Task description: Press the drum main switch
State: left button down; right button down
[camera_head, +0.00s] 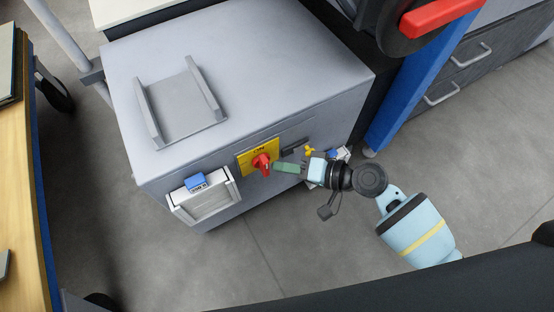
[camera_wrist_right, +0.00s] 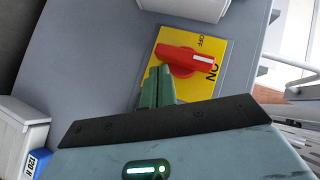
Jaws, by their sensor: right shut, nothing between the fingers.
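The drum main switch is a red rotary knob (camera_head: 261,163) on a yellow plate (camera_head: 246,161), on the front face of a grey cabinet (camera_head: 240,60). In the right wrist view the red knob (camera_wrist_right: 187,62) sits on the yellow plate (camera_wrist_right: 207,83), which is marked OFF and ON. My right gripper (camera_head: 276,167) is shut and empty, with its green fingertips close beside the knob. In the wrist view the fingertips (camera_wrist_right: 159,72) overlap the knob's left end; I cannot tell whether they touch it. My left gripper is not in view.
White boxes with blue labels hang on the cabinet front, one left of the switch (camera_head: 205,199) and one partly behind my right gripper. A metal bracket (camera_head: 181,104) stands on the cabinet top. A blue post (camera_head: 400,105) stands to the right. Floor in front is clear.

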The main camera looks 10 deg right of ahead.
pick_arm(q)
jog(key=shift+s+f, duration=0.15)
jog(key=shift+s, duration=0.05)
pick_arm(e)
jog(key=shift+a+f, duration=0.1)
jog(key=shift+f, duration=0.2)
pick_arm(q)
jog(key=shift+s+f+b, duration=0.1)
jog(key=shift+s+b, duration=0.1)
jog(key=shift+b, duration=0.15)
pick_arm(e)
jog(key=shift+s+a+f, duration=0.1)
jog(key=shift+f, duration=0.05)
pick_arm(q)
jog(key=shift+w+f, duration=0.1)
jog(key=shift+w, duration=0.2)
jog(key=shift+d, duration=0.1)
